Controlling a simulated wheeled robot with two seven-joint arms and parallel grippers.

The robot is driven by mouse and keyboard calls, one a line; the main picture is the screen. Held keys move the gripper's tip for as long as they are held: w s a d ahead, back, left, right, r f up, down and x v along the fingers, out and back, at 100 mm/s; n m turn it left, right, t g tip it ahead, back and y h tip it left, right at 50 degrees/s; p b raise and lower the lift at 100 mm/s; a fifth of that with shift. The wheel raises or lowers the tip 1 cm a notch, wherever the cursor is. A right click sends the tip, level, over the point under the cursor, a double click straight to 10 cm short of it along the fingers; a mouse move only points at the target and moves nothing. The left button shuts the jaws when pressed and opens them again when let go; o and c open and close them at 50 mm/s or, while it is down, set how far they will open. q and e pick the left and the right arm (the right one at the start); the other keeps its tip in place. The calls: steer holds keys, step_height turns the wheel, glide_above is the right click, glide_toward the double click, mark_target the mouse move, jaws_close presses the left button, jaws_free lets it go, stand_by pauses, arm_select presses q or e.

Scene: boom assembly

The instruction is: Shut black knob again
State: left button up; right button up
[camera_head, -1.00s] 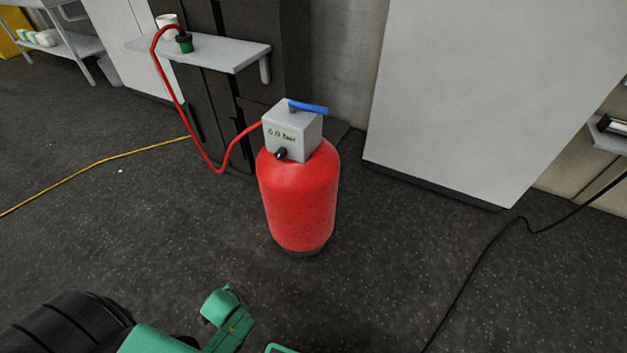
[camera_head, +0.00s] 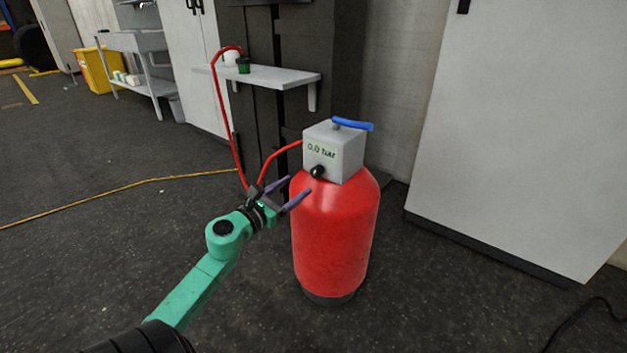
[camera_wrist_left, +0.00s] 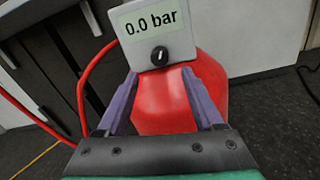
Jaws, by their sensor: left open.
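The black knob (camera_head: 317,171) sits low on the front of a grey box (camera_head: 349,146) on top of a red gas bottle (camera_head: 335,238). The box reads 0.0 bar and has a blue lever (camera_head: 352,124) on top. My left gripper (camera_head: 299,190) is open and empty, just left of and slightly below the knob in the head view. In the left wrist view the knob (camera_wrist_left: 159,55) shows ahead, above the gap between the two purple fingers (camera_wrist_left: 159,84), with a light mark on its face. The fingers appear apart from the knob. My right gripper is out of view.
A large grey cabinet (camera_head: 520,140) stands right. Open dark floor lies around the bottle.

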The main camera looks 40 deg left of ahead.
mark_target(314, 174)
arm_select(q)
steer(key=w, duration=0.7)
steer(key=shift+w+a+b, duration=0.25)
steer(key=shift+w+b, duration=0.1)
steer(key=shift+w, duration=0.05)
steer(key=shift+c, duration=0.3)
jaws_close()
